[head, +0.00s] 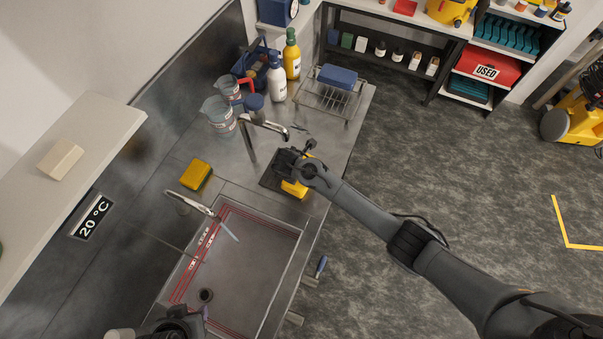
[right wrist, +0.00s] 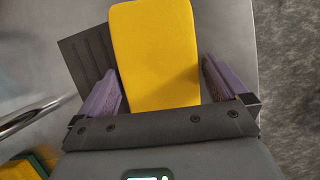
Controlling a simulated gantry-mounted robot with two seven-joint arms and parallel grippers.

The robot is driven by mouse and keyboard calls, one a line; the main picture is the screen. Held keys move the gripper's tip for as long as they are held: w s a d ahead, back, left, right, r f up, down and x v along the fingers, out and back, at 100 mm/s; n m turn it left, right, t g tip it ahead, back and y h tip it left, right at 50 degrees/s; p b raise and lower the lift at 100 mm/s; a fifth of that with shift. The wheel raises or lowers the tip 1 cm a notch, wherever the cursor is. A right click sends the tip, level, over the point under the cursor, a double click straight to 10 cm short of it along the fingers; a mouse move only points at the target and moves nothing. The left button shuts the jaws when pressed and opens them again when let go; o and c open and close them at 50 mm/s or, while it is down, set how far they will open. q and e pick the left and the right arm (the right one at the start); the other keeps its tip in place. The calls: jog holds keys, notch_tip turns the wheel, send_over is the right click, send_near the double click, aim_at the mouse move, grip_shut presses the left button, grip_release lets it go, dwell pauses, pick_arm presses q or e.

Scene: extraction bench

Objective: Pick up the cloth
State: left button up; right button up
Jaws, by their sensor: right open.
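A yellow folded cloth (right wrist: 155,50), with rounded corners, lies on a dark ribbed mat (right wrist: 85,55) on the steel bench. In the head view the cloth (head: 294,188) is partly hidden by my right gripper (head: 297,172), which is above it. In the right wrist view my right gripper (right wrist: 161,85) is open, its purple fingers on either side of the cloth. I see no clear contact. My left gripper (head: 190,318) is partly in view at the bottom, by the sink's near end; its jaws are unclear.
The sink (head: 240,270) and its tap (head: 190,203) are left of the mat. A yellow-green sponge (head: 196,174) lies on the bench. A second tap (head: 255,135) rises close behind my right gripper. Bottles (head: 277,80), jugs (head: 220,115) and a wire rack (head: 330,98) stand farther back.

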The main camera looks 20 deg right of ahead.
jog(key=c, duration=0.7)
jog(key=shift+r, duration=0.15)
jog(key=shift+r, duration=0.6)
notch_tip(320, 180, up, 2)
jog(key=shift+r, duration=0.1)
jog(key=s+a+b, duration=0.2)
jog(key=s+a, duration=0.9)
jog(key=a, duration=0.3)
jog(key=shift+s, duration=0.2)
